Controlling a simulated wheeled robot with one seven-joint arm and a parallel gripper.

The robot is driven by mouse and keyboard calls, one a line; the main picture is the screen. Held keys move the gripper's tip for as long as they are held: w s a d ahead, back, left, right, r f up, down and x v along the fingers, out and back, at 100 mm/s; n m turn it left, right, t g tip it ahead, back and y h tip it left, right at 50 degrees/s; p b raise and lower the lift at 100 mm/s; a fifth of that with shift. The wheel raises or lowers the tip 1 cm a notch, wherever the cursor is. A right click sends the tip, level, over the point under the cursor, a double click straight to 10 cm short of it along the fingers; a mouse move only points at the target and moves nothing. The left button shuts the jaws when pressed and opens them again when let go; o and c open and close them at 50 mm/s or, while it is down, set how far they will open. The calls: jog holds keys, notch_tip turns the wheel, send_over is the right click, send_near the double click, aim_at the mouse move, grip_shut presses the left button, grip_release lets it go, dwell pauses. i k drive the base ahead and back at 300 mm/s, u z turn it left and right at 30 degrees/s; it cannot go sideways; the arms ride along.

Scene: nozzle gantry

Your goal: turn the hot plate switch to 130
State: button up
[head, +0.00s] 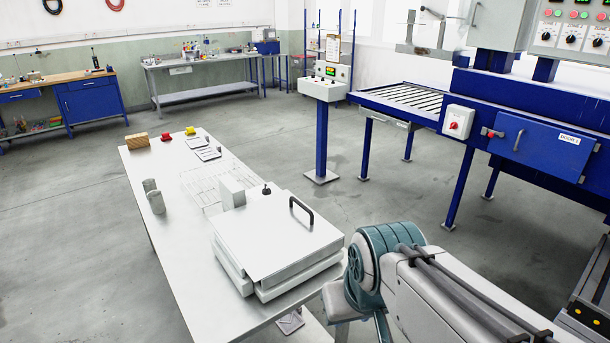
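No hot plate switch can be told for certain, and no 130 mark is readable. A white flat box with a lid and black handle (278,240) lies on the steel table. A small black knob (266,188) shows at its back edge. A grey panel (574,32) at the upper right carries several black dials and coloured buttons. A white box with a red rotary switch (455,123) is on the blue machine. A control box with a green display (327,82) stands on a blue post. My arm reaches in from the lower right; my gripper is not visible.
The steel table (192,285) also holds a wire rack (200,186), grey upright pieces (154,197), and red (166,138) and yellow (190,131) items. The blue machine (480,110) with a roller bed fills the right. Grey floor between them is free.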

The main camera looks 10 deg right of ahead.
aim_at(266, 191)
jog(key=z, duration=0.05)
jog(key=i, duration=0.95)
jog(key=u, duration=0.3)
